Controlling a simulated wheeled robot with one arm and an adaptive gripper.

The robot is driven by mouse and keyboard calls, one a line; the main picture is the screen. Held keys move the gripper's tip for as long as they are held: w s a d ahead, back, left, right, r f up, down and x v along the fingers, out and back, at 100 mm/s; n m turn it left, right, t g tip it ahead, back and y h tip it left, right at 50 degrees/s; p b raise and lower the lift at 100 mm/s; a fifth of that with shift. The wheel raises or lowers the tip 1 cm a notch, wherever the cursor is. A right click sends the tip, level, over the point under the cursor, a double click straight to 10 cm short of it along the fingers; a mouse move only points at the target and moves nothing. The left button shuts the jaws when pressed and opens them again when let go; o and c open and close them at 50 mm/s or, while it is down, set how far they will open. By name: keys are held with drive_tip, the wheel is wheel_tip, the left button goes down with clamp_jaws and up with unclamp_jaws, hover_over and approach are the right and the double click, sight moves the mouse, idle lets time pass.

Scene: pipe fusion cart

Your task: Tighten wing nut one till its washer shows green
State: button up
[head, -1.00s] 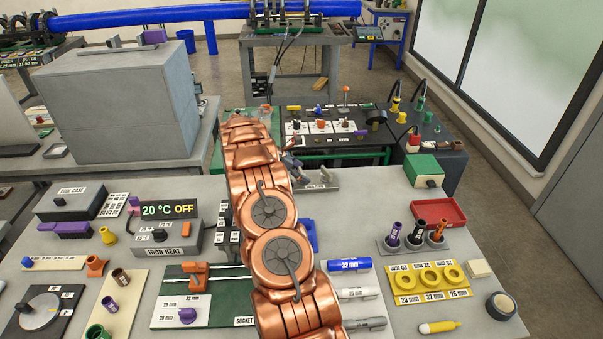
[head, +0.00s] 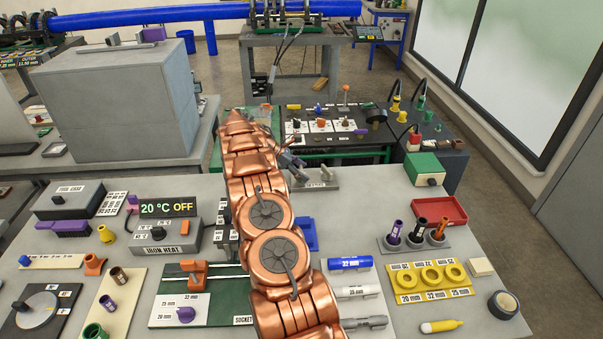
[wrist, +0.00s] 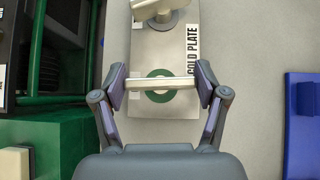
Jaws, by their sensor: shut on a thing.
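In the wrist view, my gripper (wrist: 160,84) is shut on the pale bar-shaped wing nut (wrist: 160,84), with a finger pad against each end. A green ring, the washer (wrist: 158,96), shows around and beneath the wing nut. Both are on a pale plate (wrist: 140,50) lettered "COLD PLATE". A second pale wing nut (wrist: 157,8) shows at the top edge, above a grey washer (wrist: 160,24). No number is readable on either nut.
A blue block (wrist: 303,125) lies right of the plate in the wrist view. A green structure (wrist: 50,135) stands close on the left. In the head view, a green box (head: 425,168) and a red tray (head: 440,211) stand on the right of the grey table.

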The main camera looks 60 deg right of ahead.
sight(301, 170)
drive_tip(key=shift+m+g+y+b, duration=0.3)
drive_tip(key=shift+m+g+y, duration=0.15)
drive_tip(key=shift+m, duration=0.45)
drive_tip(key=o, duration=1.2)
drive_tip(key=shift+c, duration=0.2)
wheel_tip(301, 170, up, 10)
idle(0.3)
